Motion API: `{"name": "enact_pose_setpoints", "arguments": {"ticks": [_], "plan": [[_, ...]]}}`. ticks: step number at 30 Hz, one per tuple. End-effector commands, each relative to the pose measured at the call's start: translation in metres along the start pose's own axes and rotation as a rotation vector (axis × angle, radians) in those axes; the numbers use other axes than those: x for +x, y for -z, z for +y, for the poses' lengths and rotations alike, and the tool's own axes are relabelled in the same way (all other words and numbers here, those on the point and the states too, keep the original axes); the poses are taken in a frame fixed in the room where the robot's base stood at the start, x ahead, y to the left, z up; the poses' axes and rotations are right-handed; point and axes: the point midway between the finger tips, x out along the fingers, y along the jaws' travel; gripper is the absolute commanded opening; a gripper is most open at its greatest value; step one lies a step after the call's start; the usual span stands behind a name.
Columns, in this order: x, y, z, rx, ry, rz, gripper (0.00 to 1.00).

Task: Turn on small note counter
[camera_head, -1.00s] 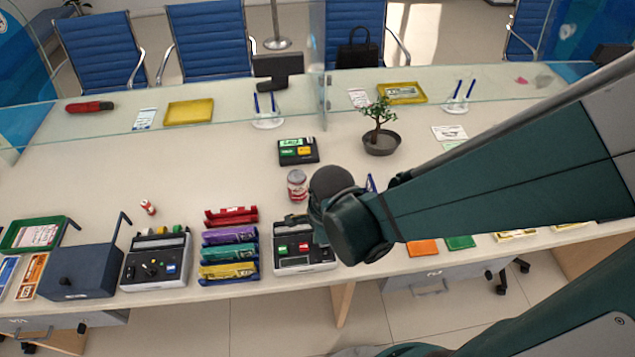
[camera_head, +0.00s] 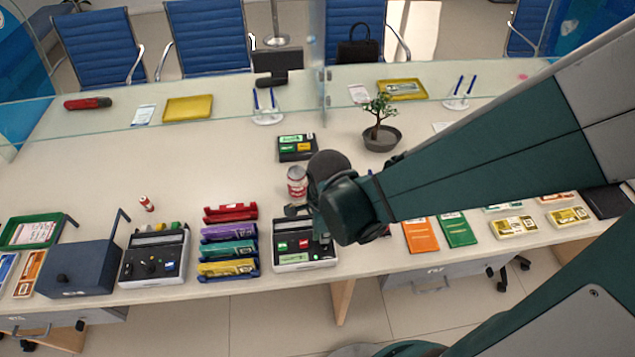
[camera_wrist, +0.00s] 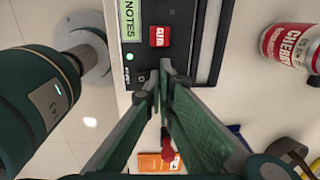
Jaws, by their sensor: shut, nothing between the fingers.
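The note counter by my gripper is a grey-and-black machine (camera_head: 305,250) at the front middle of the counter in the head view, with red and green buttons. My wrist partly covers its right side. In the wrist view its panel (camera_wrist: 143,50) shows a green "NOTES" label, a red button (camera_wrist: 160,36) and a small green light (camera_wrist: 130,57). My gripper (camera_wrist: 165,72) is shut and empty, its tips at the panel's lower edge, below the red button. I cannot tell whether they touch it. The fingers are hidden in the head view.
A red-and-white can (camera_head: 297,183) stands just behind the machine. Colored racks (camera_head: 230,240) stand to its left, then another larger-looking machine (camera_head: 155,258). Orange (camera_head: 421,234) and green (camera_head: 457,229) packs lie to the right. A potted bonsai (camera_head: 380,138) stands farther back.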

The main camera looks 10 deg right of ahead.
Motion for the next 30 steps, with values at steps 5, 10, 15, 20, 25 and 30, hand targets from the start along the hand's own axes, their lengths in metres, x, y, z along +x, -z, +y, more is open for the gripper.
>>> {"name": "enact_pose_setpoints", "arguments": {"ticks": [5, 10, 15, 20, 25, 30], "plan": [[-0.002, 0.000, 0.004, 0.000, 0.000, 0.000, 0.00], [-0.004, 0.000, 0.009, 0.000, 0.000, 0.000, 0.00], [-0.005, 0.000, 0.014, 0.000, 0.000, 0.000, 0.00], [-0.006, 0.000, 0.015, 0.000, 0.000, 0.000, 0.00], [-0.006, 0.000, 0.015, 0.000, 0.000, 0.000, 0.00], [-0.006, 0.000, 0.015, 0.000, 0.000, 0.000, 0.00]]}}
